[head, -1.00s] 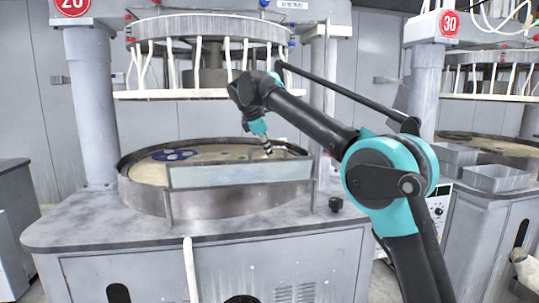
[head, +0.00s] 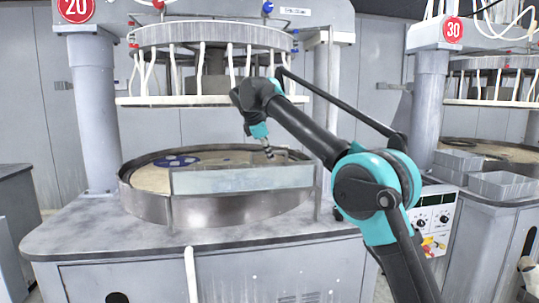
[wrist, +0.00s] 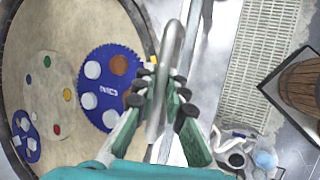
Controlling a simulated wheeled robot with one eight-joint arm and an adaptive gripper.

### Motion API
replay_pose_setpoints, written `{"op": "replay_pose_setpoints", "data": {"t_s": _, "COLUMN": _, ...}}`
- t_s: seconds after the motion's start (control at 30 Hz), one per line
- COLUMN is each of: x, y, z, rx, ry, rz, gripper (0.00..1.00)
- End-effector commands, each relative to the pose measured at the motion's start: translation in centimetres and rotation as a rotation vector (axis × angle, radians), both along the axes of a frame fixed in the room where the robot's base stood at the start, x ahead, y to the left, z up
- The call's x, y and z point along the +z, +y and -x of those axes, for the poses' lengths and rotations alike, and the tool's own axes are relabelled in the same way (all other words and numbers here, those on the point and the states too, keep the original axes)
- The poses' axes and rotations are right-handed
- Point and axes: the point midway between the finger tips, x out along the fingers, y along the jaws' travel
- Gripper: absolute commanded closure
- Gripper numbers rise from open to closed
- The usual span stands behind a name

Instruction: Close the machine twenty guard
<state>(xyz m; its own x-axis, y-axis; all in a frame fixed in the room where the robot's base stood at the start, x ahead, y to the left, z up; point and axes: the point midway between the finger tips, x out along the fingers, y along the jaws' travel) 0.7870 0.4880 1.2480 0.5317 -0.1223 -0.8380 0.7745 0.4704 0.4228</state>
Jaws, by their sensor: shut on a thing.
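The machine twenty guard (head: 240,180) is a pale translucent panel standing along the front of the round platen rim (head: 145,205), under the red 20 sign (head: 76,9). My gripper (head: 268,152) is at the guard's upper edge, right of its middle. In the wrist view my gripper (wrist: 160,90) has its dark-tipped green fingers shut on a grey metal bar (wrist: 172,42), which appears to be the guard's handle. The fingers hide part of the bar. The guard's hinges cannot be made out.
Blue discs (wrist: 103,88) with white and brown pieces lie on the tan platen. An upper ring with white hoses (head: 205,45) hangs above. Machine thirty (head: 425,110), with grey trays (head: 500,185), stands at right. A wooden barrel (wrist: 300,85) shows in the wrist view.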

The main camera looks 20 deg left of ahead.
Motion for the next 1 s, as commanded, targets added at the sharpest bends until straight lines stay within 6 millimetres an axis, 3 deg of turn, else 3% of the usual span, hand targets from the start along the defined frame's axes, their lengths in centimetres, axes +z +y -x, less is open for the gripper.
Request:
{"op": "replay_pose_setpoints", "data": {"t_s": 0.07, "x": 0.2, "y": 0.1, "z": -0.3, "rx": 0.003, "ry": -0.010, "rz": -0.001, "gripper": 1.00}}
{"op": "replay_pose_setpoints", "data": {"t_s": 0.1, "x": 0.2, "y": 0.1, "z": -0.3, "rx": 0.003, "ry": -0.010, "rz": -0.001, "gripper": 0.87}}
{"op": "replay_pose_setpoints", "data": {"t_s": 0.27, "x": 0.1, "y": 0.0, "z": -0.2, "rx": 0.003, "ry": -0.007, "rz": -0.001, "gripper": 0.68}}
{"op": "replay_pose_setpoints", "data": {"t_s": 0.67, "x": 0.7, "y": 0.2, "z": 0.2, "rx": 0.002, "ry": -0.005, "rz": 0.000, "gripper": 0.68}}
{"op": "replay_pose_setpoints", "data": {"t_s": 1.0, "x": 4.7, "y": 0.8, "z": 2.8, "rx": 0.003, "ry": -0.005, "rz": -0.002, "gripper": 0.68}}
